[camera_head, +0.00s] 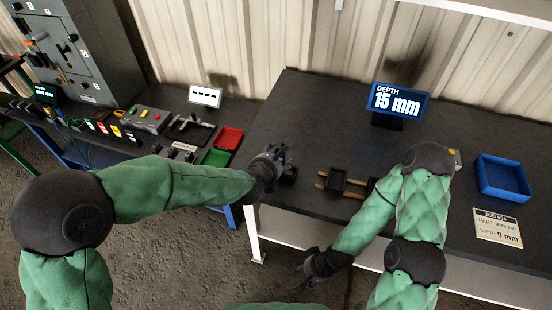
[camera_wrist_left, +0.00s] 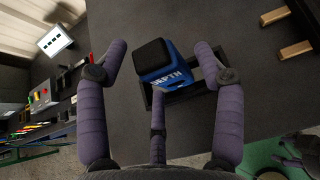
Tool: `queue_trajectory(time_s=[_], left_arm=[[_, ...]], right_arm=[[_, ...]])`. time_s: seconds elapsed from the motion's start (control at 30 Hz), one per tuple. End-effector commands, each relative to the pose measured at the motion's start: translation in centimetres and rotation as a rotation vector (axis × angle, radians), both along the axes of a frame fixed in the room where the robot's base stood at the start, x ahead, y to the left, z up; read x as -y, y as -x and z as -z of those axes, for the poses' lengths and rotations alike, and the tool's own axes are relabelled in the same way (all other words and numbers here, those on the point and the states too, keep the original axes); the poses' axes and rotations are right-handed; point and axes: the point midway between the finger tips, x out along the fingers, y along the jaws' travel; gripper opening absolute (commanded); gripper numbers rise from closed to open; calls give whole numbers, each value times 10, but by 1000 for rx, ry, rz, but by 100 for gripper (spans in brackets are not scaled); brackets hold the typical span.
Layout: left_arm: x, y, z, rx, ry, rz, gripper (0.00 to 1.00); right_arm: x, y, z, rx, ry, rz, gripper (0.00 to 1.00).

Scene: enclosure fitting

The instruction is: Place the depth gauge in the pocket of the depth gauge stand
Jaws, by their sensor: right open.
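The depth gauge (camera_wrist_left: 168,72) is a blue block with a black top, marked "DEPTH", in the left wrist view. It is at a black rectangular frame (camera_wrist_left: 202,86), which looks like the depth gauge stand; whether it is seated in the pocket I cannot tell. My left gripper (camera_wrist_left: 160,50) has its purple fingers spread around the gauge, with visible gaps on both sides. In the head view this gripper (camera_head: 270,165) is over the table's left part and mostly hides the gauge and stand. My right gripper (camera_head: 309,269) is open and empty, low in front of the table edge.
A dark part with wooden pegs (camera_head: 337,181) lies mid-table. A display (camera_head: 398,102) reads 15 mm. A blue tray (camera_head: 503,193) and a job card (camera_head: 497,228) reading 9 mm are at the right. A side bench at left holds red (camera_head: 229,138) and green (camera_head: 217,157) trays.

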Motion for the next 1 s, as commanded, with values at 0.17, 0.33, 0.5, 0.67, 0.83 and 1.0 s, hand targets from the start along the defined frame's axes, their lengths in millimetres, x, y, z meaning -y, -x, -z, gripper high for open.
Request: queue_trajectory(time_s=[0.17, 0.33, 0.5, 0.67, 0.83, 1.0], left_arm=[[0, 0, 0, 0, 0, 0, 68], [-2, 4, -7, 1, 0, 0, 68], [-9, 24, -22, 2, 1, -1, 68], [-16, 47, -38, 2, 1, 1, 68], [-25, 69, -53, 2, 1, -1, 68], [-30, 86, -64, 2, 1, 1, 68]], right_arm=[[0, 0, -1, 0, 0, 0, 52], [0, 0, -5, 0, 0, 0, 52], [0, 0, -12, 0, 0, 0, 52], [0, 0, -20, 0, 0, 0, 52], [0, 0, -28, 0, 0, 0, 52], [0, 0, -35, 0, 0, 0, 52]])
